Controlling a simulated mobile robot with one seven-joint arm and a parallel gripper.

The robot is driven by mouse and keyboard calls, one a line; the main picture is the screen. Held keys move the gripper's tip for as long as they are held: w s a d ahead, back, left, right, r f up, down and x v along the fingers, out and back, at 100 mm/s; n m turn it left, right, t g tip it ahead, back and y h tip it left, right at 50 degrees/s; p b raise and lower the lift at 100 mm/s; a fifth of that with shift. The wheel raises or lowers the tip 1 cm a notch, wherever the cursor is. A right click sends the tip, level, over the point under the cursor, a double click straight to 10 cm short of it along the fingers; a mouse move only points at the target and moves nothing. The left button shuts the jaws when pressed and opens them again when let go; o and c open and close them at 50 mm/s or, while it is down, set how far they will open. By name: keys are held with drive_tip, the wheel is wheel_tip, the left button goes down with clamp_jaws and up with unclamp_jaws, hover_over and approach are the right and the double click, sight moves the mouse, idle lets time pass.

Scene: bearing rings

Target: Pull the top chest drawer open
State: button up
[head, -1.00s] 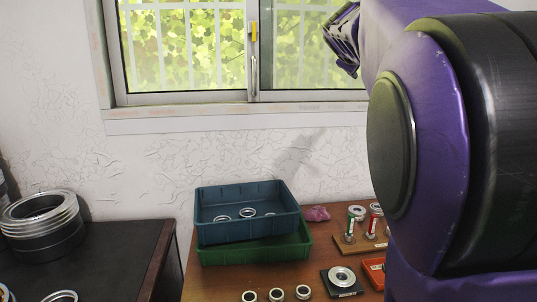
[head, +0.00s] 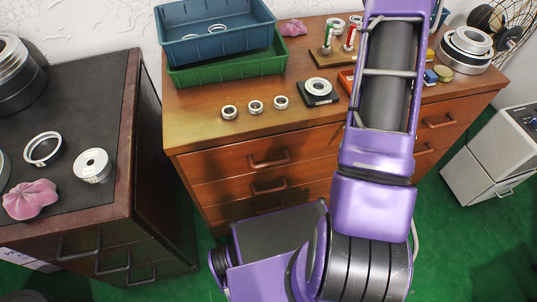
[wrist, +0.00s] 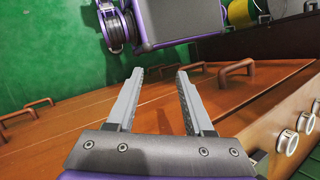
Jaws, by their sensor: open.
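The wooden chest (head: 310,142) stands ahead with its drawers looking shut in the head view. The top drawer's bar handle (head: 270,161) is on the left column, just below the chest top. In the wrist view the chest front is seen at a steep, turned angle, and the handle nearest the top edge (wrist: 237,69) is right of the fingers. My gripper (wrist: 157,72) is open, with nothing between its fingers. The fingers appear apart from that handle. The gripper does not show in the head view, where my arm covers part of the chest front.
Bearing rings (head: 255,107), a ring on a black stand (head: 318,88) and stacked blue (head: 215,35) and green bins (head: 225,70) are on the chest top. A dark cabinet (head: 125,190) stands left. A grey cabinet (head: 490,150) stands right. Green floor lies between.

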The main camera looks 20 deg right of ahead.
drive_tip(key=s+a+f+m+t+y, duration=0.2)
drive_tip(key=s+a+f+m+y, duration=0.1)
drive_tip(key=a+f+y, duration=0.15)
drive_tip(key=m+t+y+b, duration=0.1)
drive_tip(key=m+t+y, duration=0.3)
drive_tip(key=t+y, duration=0.15)
approach(277, 164)
drive_tip(key=shift+t+h, duration=0.3)
drive_tip(key=shift+t, duration=0.15)
drive_tip(key=x, duration=1.2)
drive_tip(key=shift+s+a+r, duration=0.15)
drive_tip(key=shift+s+a, duration=0.05)
drive_tip(key=shift+a, duration=0.05)
clamp_jaws()
